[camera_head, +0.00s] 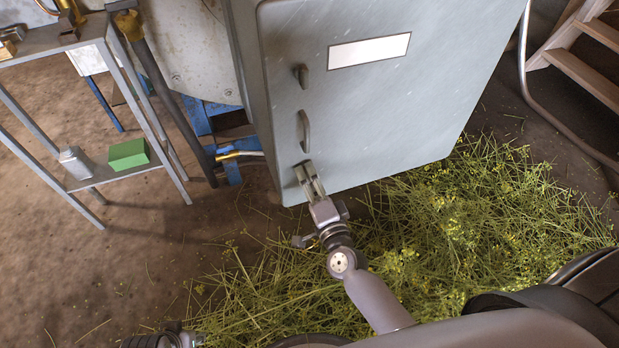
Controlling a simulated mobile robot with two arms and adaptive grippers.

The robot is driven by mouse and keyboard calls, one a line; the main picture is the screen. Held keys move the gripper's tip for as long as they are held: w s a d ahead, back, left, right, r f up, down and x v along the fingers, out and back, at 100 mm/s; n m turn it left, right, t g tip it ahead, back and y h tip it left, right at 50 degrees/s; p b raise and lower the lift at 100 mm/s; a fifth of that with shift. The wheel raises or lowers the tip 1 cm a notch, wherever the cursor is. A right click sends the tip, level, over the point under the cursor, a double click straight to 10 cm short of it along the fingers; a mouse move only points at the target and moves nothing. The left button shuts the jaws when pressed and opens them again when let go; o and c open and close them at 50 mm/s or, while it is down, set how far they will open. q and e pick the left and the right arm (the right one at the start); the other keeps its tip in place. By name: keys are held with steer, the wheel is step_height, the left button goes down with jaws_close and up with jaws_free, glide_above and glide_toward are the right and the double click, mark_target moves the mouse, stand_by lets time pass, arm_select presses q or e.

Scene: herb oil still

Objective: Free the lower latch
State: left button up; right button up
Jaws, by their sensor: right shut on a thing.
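The grey cabinet-like door (390,110) of the still fills the upper middle. Along its left edge are a small upper latch (301,75), a curved handle (305,131) and, near the bottom corner, the lower latch, mostly hidden by my right gripper (310,178). The gripper reaches up to the door from below, its fingers shut on the lower latch. The latch's exact angle is hidden by the fingers. The door looks closed. Only a dark and grey piece of my left arm shows at the bottom edge; its fingers are out of frame.
Cut green herbs (450,230) cover the floor below and right of the door. A metal shelf (115,172) with a green box (128,154) stands left. A dark pipe runs beside it. Wooden steps (585,70) are at upper right. Bare floor lies at lower left.

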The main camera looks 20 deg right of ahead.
arm_select(q)
steer(key=shift+r, duration=0.65)
arm_select(e)
steer(key=m, duration=0.3)
arm_select(q)
steer(key=shift+s, duration=0.25)
arm_select(e)
steer(key=shift+m, duration=0.3)
steer(key=o, duration=0.8)
arm_select(q)
steer(key=shift+w+r, duration=0.15)
steer(key=shift+w, duration=0.25)
arm_select(e)
steer(key=o, duration=0.4)
steer(key=shift+c, duration=0.2)
